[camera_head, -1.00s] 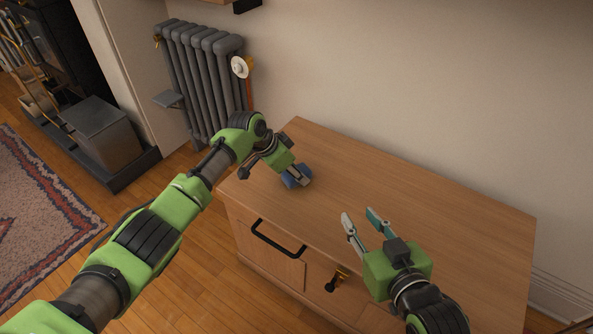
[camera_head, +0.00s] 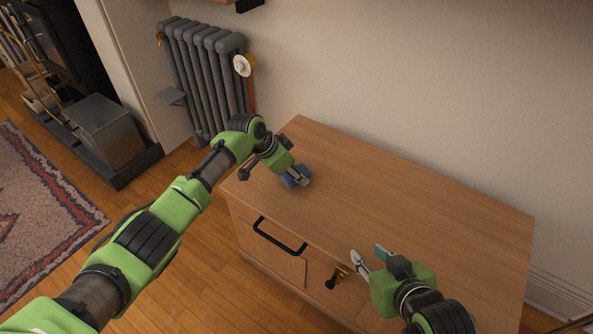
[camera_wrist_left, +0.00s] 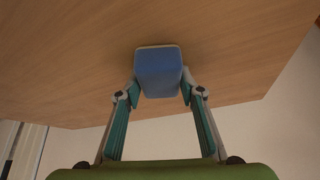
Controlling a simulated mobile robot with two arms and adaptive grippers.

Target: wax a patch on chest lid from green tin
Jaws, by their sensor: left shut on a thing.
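The chest lid (camera_head: 420,205) is a flat, light-brown wooden top. My left gripper (camera_wrist_left: 158,88) is shut on a blue block (camera_wrist_left: 158,72), with a finger on each side. The block has a thin pale layer along its far edge, at the wood. In the head view the blue block (camera_head: 296,177) is low over the lid's left end; whether it touches is hard to tell. My right gripper (camera_head: 368,254) is open and empty near the lid's front edge. No green tin shows in either view.
A black handle (camera_head: 279,238) and a brass-and-black latch (camera_head: 338,277) are on the chest front. A grey radiator (camera_head: 205,80) stands by the wall behind the left end. The lid's middle and right are bare.

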